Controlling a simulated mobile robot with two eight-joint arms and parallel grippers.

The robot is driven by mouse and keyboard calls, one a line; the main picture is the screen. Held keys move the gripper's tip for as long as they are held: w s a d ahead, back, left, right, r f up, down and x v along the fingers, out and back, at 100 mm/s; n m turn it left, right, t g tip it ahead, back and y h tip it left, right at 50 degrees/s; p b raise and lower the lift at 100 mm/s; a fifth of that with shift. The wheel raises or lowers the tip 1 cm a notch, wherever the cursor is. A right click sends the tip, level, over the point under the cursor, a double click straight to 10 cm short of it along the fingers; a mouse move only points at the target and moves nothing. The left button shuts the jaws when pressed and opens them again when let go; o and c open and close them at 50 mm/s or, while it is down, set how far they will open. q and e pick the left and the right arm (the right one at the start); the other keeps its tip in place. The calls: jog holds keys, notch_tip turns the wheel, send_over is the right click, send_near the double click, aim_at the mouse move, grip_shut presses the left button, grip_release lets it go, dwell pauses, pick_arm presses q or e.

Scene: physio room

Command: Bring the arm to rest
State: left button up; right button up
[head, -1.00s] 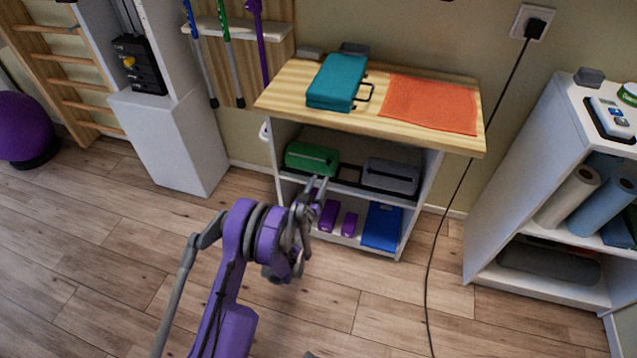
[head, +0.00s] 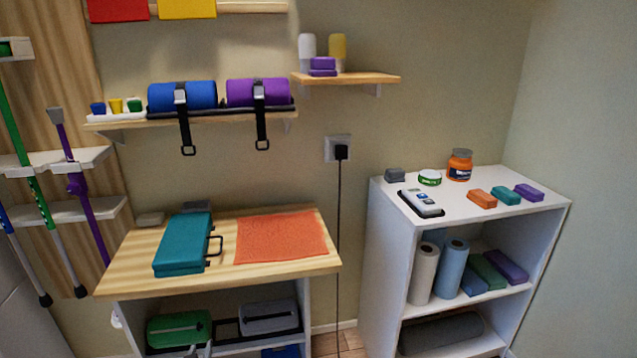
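Of my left gripper, only small grey fingertips (head: 203,350) show at the bottom edge of the head view. They are in front of the lower shelf of the wooden-topped unit, just below and right of a green case (head: 179,329). The rest of my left arm is out of the picture. Whether the fingers are open or shut, or hold anything, cannot be made out. My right gripper is not in view.
The wooden tabletop (head: 125,268) bears a teal case (head: 183,245) and an orange cloth (head: 281,237). A grey case (head: 269,317) sits below. A white shelf unit (head: 386,235) stands at right. A black cable (head: 338,230) hangs between them from a wall socket.

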pick_arm(q)
jog(key=s+d+r+m+g+h, duration=0.1)
jog(key=s+d+g, duration=0.25)
jog(key=s, duration=0.75)
jog(key=s+d+m+g+h, duration=0.15)
jog(key=s+d, duration=0.35)
jog(key=s, duration=0.7)
jog(key=s+d+r+m+g+h, duration=0.1)
jog(key=s+d+g, duration=0.3)
jog(key=s, duration=0.7)
notch_tip(320, 180, up, 27)
jog(key=t+p, duration=0.1)
jog(key=p, duration=2.3)
jog(key=shift+w, duration=0.25)
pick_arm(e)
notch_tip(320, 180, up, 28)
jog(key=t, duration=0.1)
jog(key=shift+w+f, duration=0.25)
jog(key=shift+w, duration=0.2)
pick_arm(q)
jog(key=shift+s+y, duration=0.1)
jog(key=shift+y, duration=0.15)
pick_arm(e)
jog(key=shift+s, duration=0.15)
